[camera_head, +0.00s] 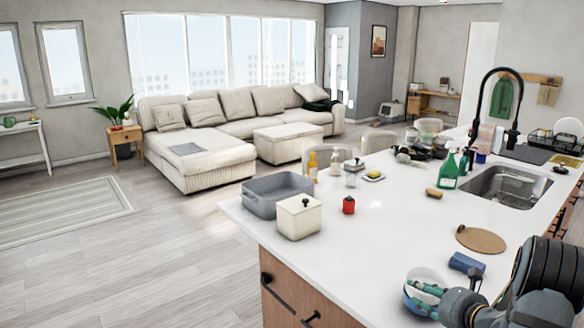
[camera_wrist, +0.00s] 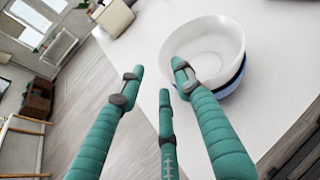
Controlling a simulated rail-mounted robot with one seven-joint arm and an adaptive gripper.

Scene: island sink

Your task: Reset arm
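My gripper (camera_wrist: 157,78) has teal fingers with dark joints. In the wrist view the fingers are spread apart with nothing held between them. A white bowl (camera_wrist: 203,45) with a dark blue lower side sits on the counter beyond them, and the right fingertip overlaps its near rim in the picture. In the head view my gripper (camera_head: 428,294) is at the lower right, at the counter's near edge. Its teal fingers cover part of the white bowl (camera_head: 426,273). I cannot tell whether they touch the bowl. My dark arm comes in from the lower right corner.
The white island counter (camera_head: 370,240) carries a grey basin (camera_head: 277,193), a cream lidded box (camera_head: 299,217), a red jar (camera_head: 348,205), a round brown board (camera_head: 481,240) and a blue object (camera_head: 466,264). The sink (camera_head: 505,187) and tall black faucet (camera_head: 484,95) stand farther back. The middle counter is clear.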

